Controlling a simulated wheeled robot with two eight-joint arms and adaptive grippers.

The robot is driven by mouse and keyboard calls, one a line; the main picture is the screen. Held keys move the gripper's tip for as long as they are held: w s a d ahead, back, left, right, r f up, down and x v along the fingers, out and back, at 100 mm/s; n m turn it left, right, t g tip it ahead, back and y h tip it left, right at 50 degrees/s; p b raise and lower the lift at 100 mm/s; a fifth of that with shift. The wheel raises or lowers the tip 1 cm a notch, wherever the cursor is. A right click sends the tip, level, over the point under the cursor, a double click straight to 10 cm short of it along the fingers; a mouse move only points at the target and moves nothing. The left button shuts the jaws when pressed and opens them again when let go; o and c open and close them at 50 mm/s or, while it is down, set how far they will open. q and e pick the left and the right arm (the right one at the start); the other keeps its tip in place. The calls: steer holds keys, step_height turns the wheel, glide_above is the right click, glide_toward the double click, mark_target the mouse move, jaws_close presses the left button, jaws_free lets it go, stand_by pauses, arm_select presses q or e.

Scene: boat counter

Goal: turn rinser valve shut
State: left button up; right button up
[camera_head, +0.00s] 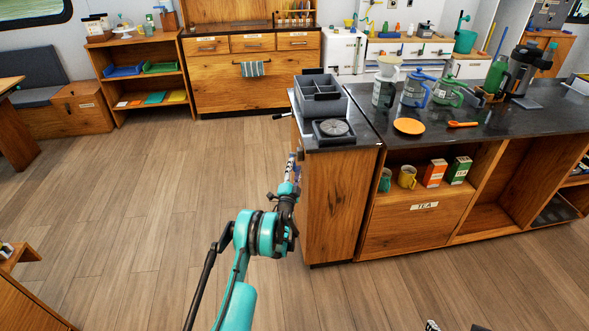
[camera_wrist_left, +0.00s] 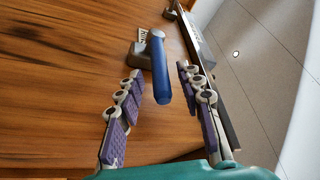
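The rinser valve has a blue lever handle (camera_wrist_left: 160,68) on a grey body fixed to the counter's wooden side panel, seen in the left wrist view. In the head view the rinser (camera_head: 333,130), a round grate in a dark square frame, is set in the counter's near left corner. My left gripper (camera_head: 291,168) is at the panel's left edge, below the rinser. In the left wrist view its two purple-padded fingers (camera_wrist_left: 160,88) are open, one on each side of the blue handle, with gaps visible. The valve is mostly hidden by my gripper in the head view. My right gripper does not show clearly.
The dark counter top (camera_head: 365,143) carries a grey divided bin (camera_head: 322,92) behind the rinser, an orange plate (camera_head: 409,126) and several jugs. Shelves below hold mugs and boxes. The wooden floor (camera_head: 150,220) left of the counter is clear.

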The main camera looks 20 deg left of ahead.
arm_select(q)
steer(key=v, duration=0.7)
steer(key=shift+s, duration=0.25)
steer(key=shift+f, duration=0.1)
